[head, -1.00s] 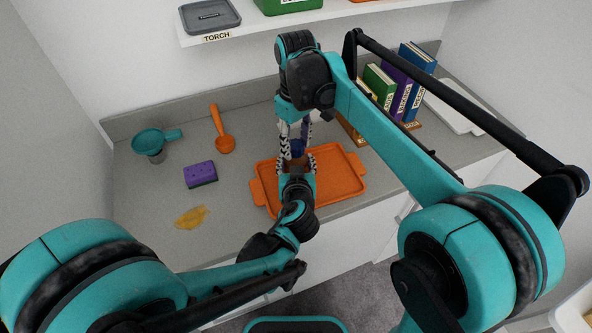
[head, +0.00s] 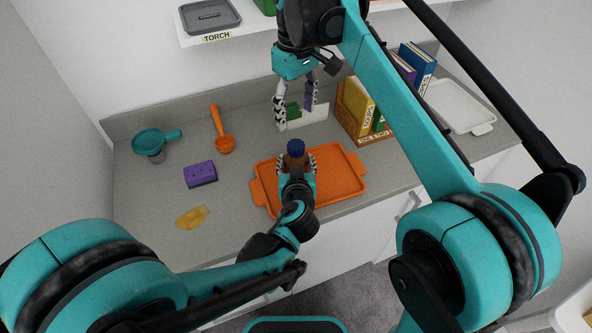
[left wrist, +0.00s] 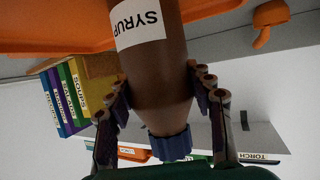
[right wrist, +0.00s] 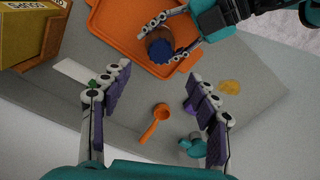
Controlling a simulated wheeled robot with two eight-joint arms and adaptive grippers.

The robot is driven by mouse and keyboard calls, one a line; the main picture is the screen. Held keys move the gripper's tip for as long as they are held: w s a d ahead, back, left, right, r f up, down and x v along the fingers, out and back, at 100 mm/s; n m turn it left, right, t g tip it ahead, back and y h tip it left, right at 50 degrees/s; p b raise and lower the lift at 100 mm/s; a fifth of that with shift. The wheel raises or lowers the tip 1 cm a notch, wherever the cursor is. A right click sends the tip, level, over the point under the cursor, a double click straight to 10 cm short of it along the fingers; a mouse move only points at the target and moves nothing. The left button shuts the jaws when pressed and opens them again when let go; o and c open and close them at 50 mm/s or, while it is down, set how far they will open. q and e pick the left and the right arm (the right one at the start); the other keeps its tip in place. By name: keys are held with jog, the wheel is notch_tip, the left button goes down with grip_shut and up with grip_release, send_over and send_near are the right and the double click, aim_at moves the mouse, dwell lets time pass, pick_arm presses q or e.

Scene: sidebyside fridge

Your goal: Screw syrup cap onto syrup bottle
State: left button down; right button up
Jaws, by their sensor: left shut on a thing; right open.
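The brown syrup bottle (left wrist: 155,75) with its white SYRUP label shows in the left wrist view, upside down in that picture. The blue syrup cap (head: 296,147) sits on top of the bottle; it also shows in the left wrist view (left wrist: 170,145) and from above in the right wrist view (right wrist: 160,50). My left gripper (head: 296,165) is shut on the bottle over the orange tray. My right gripper (head: 296,112) is open and empty, behind and above the cap, apart from it. How tight the cap sits cannot be told.
The orange tray (head: 347,182) lies on the counter (head: 235,205). Books in a wooden holder (head: 372,138) and a white tray (head: 450,105) are at right.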

jog(key=shift+r, duration=0.6)
pick_arm(q)
jog(key=c, duration=0.6)
grip_release()
jog(key=shift+o, duration=0.2)
jog(key=v, duration=1.2)
